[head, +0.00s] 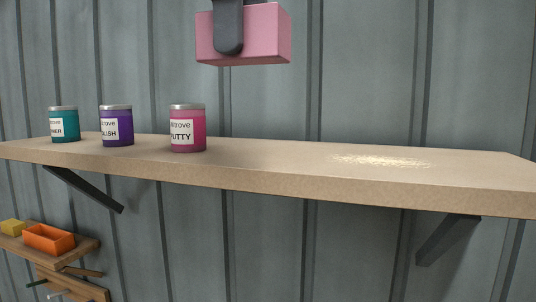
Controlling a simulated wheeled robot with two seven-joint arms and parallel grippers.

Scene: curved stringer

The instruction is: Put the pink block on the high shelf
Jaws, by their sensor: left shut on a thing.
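The pink block (268,35) is at the top middle of the head view, held in the air above the level of the high shelf. My left gripper (229,30) is shut on it; one dark finger lies across the block's near face, and the rest of the gripper is cut off by the top edge. The high shelf (290,175) is a long light wooden board across the view. The block is apart from the board. My right gripper is not in view.
A teal can (64,125), a purple can (116,126) and a pink can (187,128) stand on the shelf's left half. A pale speckled patch (380,161) lies on its otherwise clear right half. A lower small shelf (85,251) holds an orange tray (49,239) and yellow block (12,227).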

